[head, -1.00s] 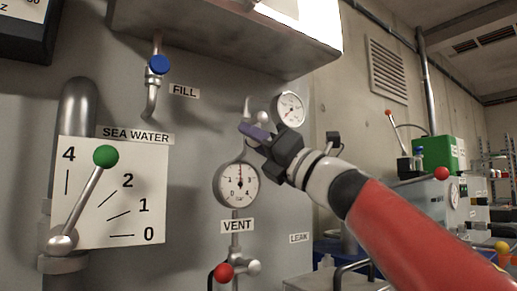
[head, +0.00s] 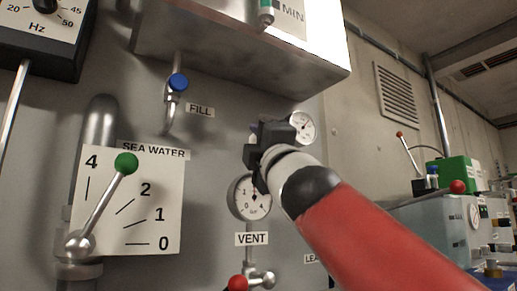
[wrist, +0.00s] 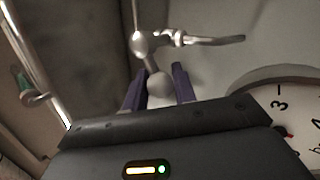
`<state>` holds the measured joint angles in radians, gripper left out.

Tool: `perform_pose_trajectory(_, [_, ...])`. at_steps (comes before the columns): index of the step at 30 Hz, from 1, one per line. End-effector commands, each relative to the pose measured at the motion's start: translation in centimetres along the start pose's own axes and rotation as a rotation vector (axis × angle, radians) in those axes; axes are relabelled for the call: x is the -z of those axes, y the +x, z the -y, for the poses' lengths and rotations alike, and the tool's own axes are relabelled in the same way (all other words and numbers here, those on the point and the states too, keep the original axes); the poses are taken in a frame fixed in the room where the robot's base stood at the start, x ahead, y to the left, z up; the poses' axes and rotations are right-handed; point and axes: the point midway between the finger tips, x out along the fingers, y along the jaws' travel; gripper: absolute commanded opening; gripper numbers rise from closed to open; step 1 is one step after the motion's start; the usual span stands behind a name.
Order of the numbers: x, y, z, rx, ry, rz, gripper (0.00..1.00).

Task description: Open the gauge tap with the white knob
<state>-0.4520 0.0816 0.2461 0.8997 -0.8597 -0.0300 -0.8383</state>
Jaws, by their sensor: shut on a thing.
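The white knob (wrist: 160,84) shows in the wrist view as a pale ball on a short stem below the metal gauge tap (wrist: 143,44). My gripper's purple fingers (wrist: 158,88) stand on both sides of the knob and are shut on it. In the head view my gripper (head: 262,131) is up against the panel beside the small upper gauge (head: 303,127), and hides the knob and most of the tap. The larger gauge (head: 252,199) is just below my gripper, and its edge is partly covered.
A grey box (head: 240,55) overhangs above my gripper. The blue fill tap (head: 177,83) and the green-knobbed sea water lever (head: 126,163) are to the left. The red vent knob (head: 237,283) is below. Open room and other equipment lie to the right.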

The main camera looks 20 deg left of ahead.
Motion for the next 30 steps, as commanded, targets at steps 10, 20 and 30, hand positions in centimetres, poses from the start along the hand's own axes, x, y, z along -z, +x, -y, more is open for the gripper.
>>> perform_pose_trajectory(10, [0.2,0.3,-0.3,0.029,0.108,0.072,0.04])
perform_pose_trajectory(20, [0.4,0.9,-1.3,0.077,0.28,0.189,0.04])
perform_pose_trajectory(30, [0.2,1.2,-1.7,0.105,0.381,0.261,0.04])
